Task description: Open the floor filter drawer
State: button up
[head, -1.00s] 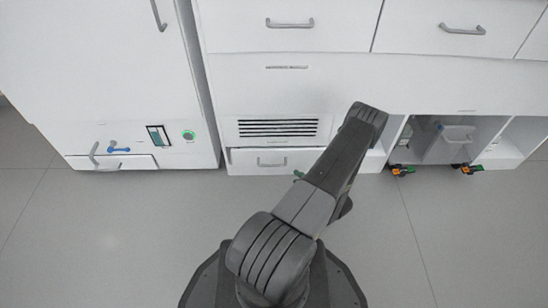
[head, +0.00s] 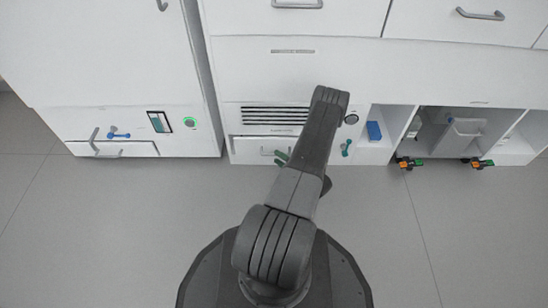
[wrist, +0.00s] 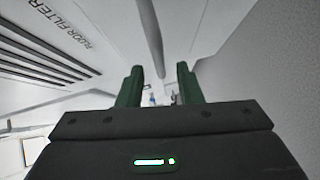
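The floor filter drawer (head: 246,153) is the low white front under the dark-slatted vent (head: 272,116) in the head view, and it looks closed. Its grey bar handle (head: 268,152) is partly hidden by my gripper (head: 282,157) and arm. In the wrist view the "FLOOR FILTER" label (wrist: 87,22) is at upper left. There a grey bar (wrist: 150,40), which looks like the handle, runs down toward the gap between the green fingers of my gripper (wrist: 159,86). The fingers are apart with nothing gripped; I cannot tell whether they touch the bar.
Another low drawer (head: 125,149) with a handle is at left, under a blue lever (head: 119,134). The grey floor (head: 110,230) in front is clear.

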jog(key=shift+b+x, duration=0.4)
jog(key=shift+x, duration=1.4)
jog(key=shift+c, duration=0.3)
grip_shut()
